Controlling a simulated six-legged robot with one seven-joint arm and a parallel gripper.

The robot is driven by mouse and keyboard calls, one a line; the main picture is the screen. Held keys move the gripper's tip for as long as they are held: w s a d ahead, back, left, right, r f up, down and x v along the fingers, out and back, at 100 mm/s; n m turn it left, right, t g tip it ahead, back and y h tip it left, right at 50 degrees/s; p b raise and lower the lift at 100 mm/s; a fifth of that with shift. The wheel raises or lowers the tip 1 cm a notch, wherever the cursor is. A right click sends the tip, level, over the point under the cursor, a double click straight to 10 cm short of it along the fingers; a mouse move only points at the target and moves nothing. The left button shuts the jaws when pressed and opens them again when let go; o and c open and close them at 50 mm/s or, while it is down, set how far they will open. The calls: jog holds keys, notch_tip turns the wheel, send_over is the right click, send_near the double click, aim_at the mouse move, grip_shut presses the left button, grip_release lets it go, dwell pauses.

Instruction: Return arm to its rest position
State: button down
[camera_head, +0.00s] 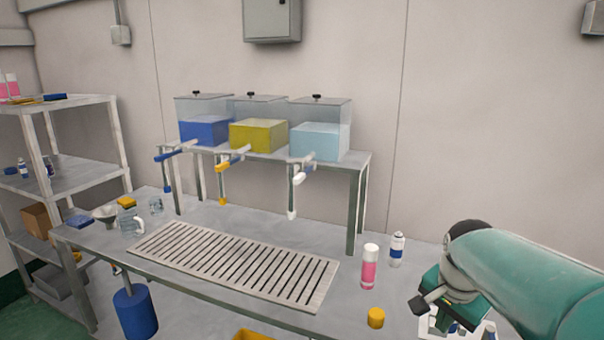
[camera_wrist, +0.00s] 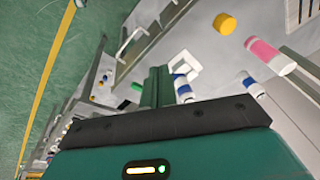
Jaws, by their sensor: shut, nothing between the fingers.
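My gripper (camera_head: 420,303) is at the right of the head view, over the right end of the metal table (camera_head: 205,283). It is shut and holds nothing. In the wrist view its green fingers (camera_wrist: 156,86) show at the middle, with no object between them. A pink can with a white top (camera_head: 369,268) and a white and blue can (camera_head: 397,250) stand upright on the table, left of my gripper and apart from it. A yellow cap (camera_head: 376,318) lies in front of them.
A white holder (camera_wrist: 190,64) with a white and blue can beside it is close to my fingers. Three tanks with taps (camera_head: 258,135) stand on a raised shelf behind a slatted grate (camera_head: 235,262). A shelving unit (camera_head: 75,178) is at the left. The grate is clear.

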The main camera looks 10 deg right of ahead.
jog(key=s+a+n+t, duration=0.1)
jog(key=s+a+n, duration=0.2)
jog(key=a, duration=0.3)
jog(key=s+a+n+t+y, duration=0.1)
jog(key=s+a+n, duration=0.2)
jog(key=a+n, duration=0.2)
jog(key=s+a+r+n+t, duration=0.1)
jog(key=s+a+n, duration=0.2)
jog(key=a, duration=0.4)
jog(key=shift+s+n, duration=0.35)
jog(key=shift+n, duration=0.45)
jog(key=c, duration=2.1)
grip_release()
jog(key=shift+r, duration=0.1)
